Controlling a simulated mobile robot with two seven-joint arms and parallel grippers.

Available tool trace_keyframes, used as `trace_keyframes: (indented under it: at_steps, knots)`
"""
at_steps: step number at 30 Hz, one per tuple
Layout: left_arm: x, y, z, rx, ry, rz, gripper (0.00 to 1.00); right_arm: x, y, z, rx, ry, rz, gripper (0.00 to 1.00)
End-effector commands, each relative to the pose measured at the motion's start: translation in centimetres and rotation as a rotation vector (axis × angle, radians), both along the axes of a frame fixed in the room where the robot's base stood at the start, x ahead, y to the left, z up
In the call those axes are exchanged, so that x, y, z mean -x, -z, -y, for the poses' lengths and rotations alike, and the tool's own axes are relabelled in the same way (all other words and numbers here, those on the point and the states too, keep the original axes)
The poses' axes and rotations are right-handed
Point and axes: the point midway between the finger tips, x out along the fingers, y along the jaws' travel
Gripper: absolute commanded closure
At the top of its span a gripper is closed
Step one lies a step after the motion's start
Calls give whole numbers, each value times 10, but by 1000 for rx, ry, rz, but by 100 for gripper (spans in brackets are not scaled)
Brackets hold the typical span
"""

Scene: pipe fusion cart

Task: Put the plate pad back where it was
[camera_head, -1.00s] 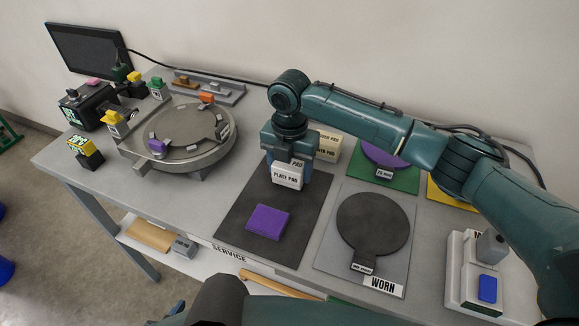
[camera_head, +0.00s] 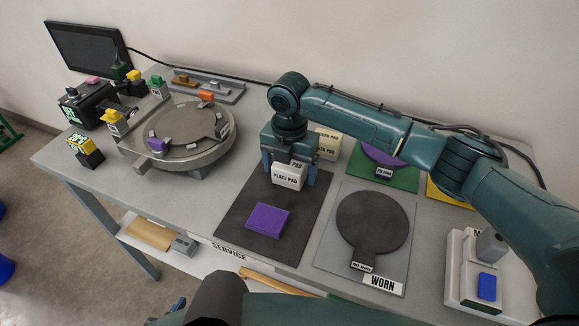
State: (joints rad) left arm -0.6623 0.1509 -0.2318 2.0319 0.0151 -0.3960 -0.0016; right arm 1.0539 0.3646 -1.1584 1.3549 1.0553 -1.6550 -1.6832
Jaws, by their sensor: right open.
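The plate pad (camera_head: 289,177) is a white block with a "PLATE PAD" label. It stands at the back part of the dark mat (camera_head: 258,190), behind a purple pad (camera_head: 268,220). My right gripper (camera_head: 290,180) is directly over the plate pad, pointing down. Its fingers are spread, one on each side of the pad, with a visible gap. The pad's underside contact is hard to see. My left gripper is not in view.
A yellowish labelled pad (camera_head: 328,144) stands close behind my right gripper. A dark round plate with a handle (camera_head: 372,225) lies on the grey "WORN" board (camera_head: 330,258) to the right. A round metal fixture (camera_head: 190,160) is at left. Bare table lies between fixture and mat.

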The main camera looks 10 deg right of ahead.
Motion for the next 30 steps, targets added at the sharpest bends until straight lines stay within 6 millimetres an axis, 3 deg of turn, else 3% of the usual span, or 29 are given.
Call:
trace_keyframes:
  at_steps: [5,18,24,30]
  knots:
    - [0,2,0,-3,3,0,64,-1,-21,0,-1,-1,6,15]
    - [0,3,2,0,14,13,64,-1,-107,0,-1,0,3,15]
    - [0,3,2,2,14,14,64,0,-122,0,0,0,0,15]
    - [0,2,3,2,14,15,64,0,-123,0,0,0,0,15]
